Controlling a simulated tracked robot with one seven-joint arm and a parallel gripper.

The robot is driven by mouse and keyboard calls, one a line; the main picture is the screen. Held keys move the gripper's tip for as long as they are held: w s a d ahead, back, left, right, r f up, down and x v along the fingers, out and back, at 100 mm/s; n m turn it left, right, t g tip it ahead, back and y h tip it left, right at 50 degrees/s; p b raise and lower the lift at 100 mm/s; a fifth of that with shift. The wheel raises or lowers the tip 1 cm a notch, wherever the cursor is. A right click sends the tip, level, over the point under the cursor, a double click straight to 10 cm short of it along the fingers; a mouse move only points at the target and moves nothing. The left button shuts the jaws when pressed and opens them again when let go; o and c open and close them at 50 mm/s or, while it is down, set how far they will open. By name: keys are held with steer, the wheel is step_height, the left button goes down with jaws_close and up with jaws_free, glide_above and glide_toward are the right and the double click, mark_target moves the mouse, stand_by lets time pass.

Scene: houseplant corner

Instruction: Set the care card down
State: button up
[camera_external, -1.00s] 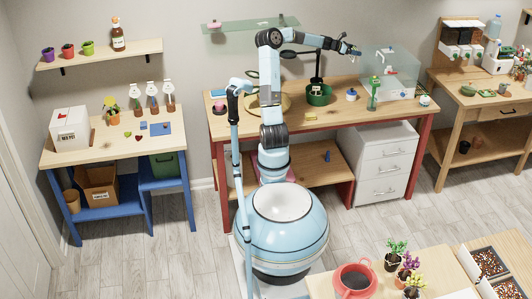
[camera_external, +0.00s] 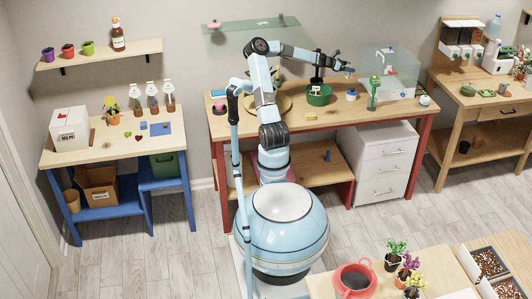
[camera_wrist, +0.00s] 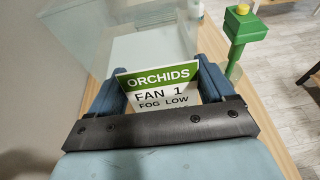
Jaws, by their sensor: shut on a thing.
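The care card (camera_wrist: 150,92) is white with a green top band reading "ORCHIDS", then "FAN 1" and "FOG LOW"; its lower part is hidden behind my gripper's dark crossbar. My gripper (camera_wrist: 160,84) is shut on the card, a blue finger at each side. In the external view my gripper (camera_external: 348,68) is above the red-legged wooden table, just left of the clear tank (camera_external: 392,68). The card is too small to make out there. The wrist view shows the tank's glass wall (camera_wrist: 100,40) beyond the card.
A green post with a yellow knob (camera_wrist: 241,35) stands right of the card in the wrist view. On the table are a green pot (camera_external: 319,96), a small white-and-blue jar (camera_external: 351,94) and a yellow block (camera_external: 310,116). The table's front middle is largely clear.

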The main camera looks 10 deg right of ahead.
steer(key=shift+f, duration=1.6)
steer(key=w+d+f, duration=0.4)
steer(key=w+f, duration=0.1)
steer(key=w+d+f, duration=0.5)
steer(key=shift+w+d+f, duration=0.1)
steer(key=shift+d, duration=0.15)
steer(key=shift+f, duration=1.5)
steer(key=o, duration=1)
steer(key=shift+c, duration=0.2)
